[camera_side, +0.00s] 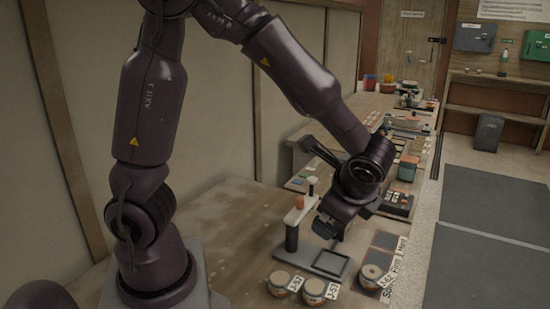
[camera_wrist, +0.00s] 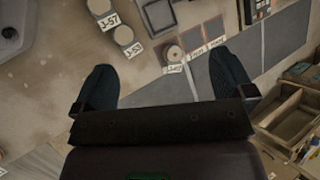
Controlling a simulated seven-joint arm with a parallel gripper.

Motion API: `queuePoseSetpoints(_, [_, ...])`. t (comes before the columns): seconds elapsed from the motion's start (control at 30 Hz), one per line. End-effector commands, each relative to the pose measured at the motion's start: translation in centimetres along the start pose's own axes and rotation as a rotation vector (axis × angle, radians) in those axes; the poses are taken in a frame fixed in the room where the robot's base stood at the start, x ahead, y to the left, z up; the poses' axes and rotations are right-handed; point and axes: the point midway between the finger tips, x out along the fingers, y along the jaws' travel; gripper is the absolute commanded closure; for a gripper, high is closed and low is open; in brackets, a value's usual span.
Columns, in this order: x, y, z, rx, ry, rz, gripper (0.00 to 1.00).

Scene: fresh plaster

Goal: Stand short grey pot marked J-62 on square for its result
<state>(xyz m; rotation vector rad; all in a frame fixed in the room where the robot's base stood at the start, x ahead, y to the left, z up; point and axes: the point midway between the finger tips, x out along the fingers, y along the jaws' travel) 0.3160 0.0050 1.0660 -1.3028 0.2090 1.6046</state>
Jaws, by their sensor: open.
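Three short round pots with white tags show in the side view. Two, a pot tagged J-57 (camera_side: 279,283) and another tagged pot (camera_side: 313,291), stand side by side at the front. A third pot (camera_side: 372,275) stands on the nearest of a row of dark squares, the one whose label starts "So"; its tag is too small to read surely. The wrist view also shows this third pot (camera_wrist: 174,53). The farther squares, Firm (camera_side: 379,258) and Hard (camera_side: 385,240), look bare. My gripper (camera_side: 332,230) is open and empty, above the bench; its spread fingers show in the wrist view (camera_wrist: 164,88).
A stand with a dark post and pale arm (camera_side: 292,235) is left of my gripper. A dark-framed square plate (camera_side: 330,263) lies between it and the squares. Trays and small items (camera_side: 398,203) fill the bench behind. Bare bench lies to the left.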

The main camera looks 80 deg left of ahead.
Motion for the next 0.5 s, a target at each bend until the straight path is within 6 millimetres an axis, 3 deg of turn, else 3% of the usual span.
queuePoseSetpoints(0.03, [-1.2,-0.1,1.8,-0.115,0.055,0.042,0.0])
queuePoseSetpoints(0.2, [-4.6,1.1,6.4,-0.467,0.24,0.188,0.0])
queuePoseSetpoints(0.3, [-6.5,2.2,8.6,-0.66,0.356,0.261,0.0])
queuePoseSetpoints(0.5, [-9.3,4.0,10.9,-0.93,0.548,0.36,0.0])
